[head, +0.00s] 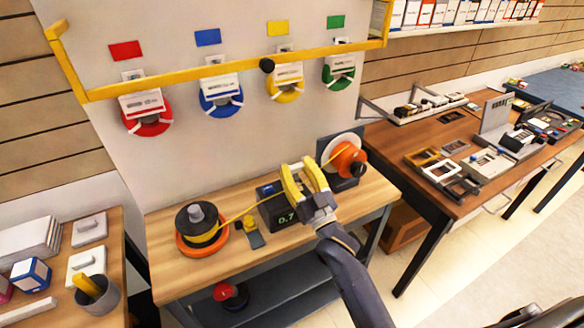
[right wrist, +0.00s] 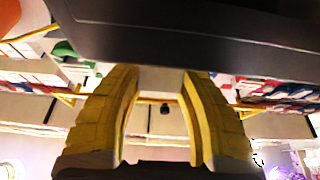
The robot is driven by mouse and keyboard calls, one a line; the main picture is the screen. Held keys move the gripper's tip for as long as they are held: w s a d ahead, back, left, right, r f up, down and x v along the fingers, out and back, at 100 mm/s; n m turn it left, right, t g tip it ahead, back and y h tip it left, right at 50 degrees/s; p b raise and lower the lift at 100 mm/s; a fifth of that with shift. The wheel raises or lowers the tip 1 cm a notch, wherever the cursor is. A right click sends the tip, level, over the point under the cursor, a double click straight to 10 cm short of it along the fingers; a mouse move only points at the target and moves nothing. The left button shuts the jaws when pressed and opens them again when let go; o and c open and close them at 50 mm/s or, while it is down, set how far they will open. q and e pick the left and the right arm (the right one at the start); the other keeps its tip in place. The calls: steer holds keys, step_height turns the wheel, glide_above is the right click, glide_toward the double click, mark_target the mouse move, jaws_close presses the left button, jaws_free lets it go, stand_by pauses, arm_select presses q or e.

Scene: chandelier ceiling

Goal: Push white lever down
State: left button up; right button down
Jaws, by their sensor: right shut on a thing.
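My right gripper (head: 301,166) reaches in from the lower right with its two yellow fingers over the workbench (head: 190,280). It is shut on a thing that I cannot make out. The fingers (right wrist: 165,85) also show in the right wrist view, with a dark body across their upper ends. Beside the gripper, on its left, stands a black box (head: 274,213) with a green 0.7 display, partly covered by the gripper. An orange reel with a white disc (head: 345,150) stands just right of the fingers. I cannot make out a white lever. My left gripper is not in view.
A black spool on an orange base (head: 200,232) stands left on the bench, with a yellow strand running toward the box. A yellow rail (head: 200,78) crosses the white panel above, in front of several coloured rings. A second table (head: 440,200) stands at right.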

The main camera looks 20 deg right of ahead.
steer(key=c, duration=0.8)
jaws_free()
steer(key=shift+o, duration=0.2)
steer(key=v, duration=1.2)
steer(key=shift+f, duration=0.1)
